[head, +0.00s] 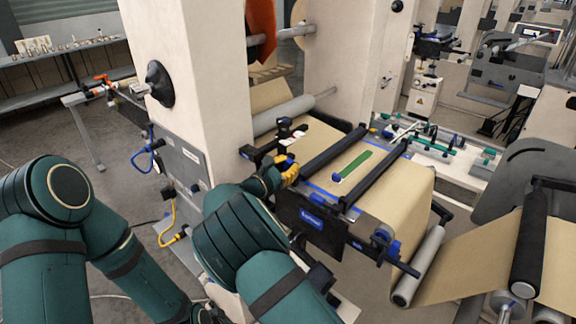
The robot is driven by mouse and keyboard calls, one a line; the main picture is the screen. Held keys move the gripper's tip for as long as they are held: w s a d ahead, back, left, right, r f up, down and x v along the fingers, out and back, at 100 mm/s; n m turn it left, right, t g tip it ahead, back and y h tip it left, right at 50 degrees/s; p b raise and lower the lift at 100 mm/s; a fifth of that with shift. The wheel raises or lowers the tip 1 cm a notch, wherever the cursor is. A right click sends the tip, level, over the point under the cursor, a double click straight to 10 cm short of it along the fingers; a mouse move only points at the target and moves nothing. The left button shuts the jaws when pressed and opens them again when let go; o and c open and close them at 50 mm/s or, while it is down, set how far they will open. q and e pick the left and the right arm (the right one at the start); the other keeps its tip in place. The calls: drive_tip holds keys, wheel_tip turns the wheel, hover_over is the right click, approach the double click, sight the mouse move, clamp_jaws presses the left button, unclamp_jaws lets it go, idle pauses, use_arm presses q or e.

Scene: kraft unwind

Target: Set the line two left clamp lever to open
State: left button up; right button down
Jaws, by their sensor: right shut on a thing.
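The line two clamp unit has two dark bars across the brown web, a near-left bar (335,148) and a right bar (378,176). My right gripper (287,168) is at the left end of the unit, by the web's left edge. It is shut on the left clamp lever, which is mostly hidden by the gripper and wrist; its exact angle cannot be told. My left arm is at the lower left, and its gripper is not in view.
A white machine column (195,75) stands close behind my right arm. A black front plate (312,222) with blue knobs hangs below the bars. The brown web (400,200) runs down to a grey roller (420,266). A shelf (65,60) stands at the far left.

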drive_tip(key=shift+w+r, duration=0.1)
drive_tip(key=shift+r, duration=0.1)
drive_tip(key=c, duration=0.9)
unclamp_jaws()
drive_tip(key=shift+o, duration=0.2)
drive_tip(key=shift+d+f, duration=0.1)
drive_tip(key=shift+f, duration=0.05)
drive_tip(key=v, duration=1.2)
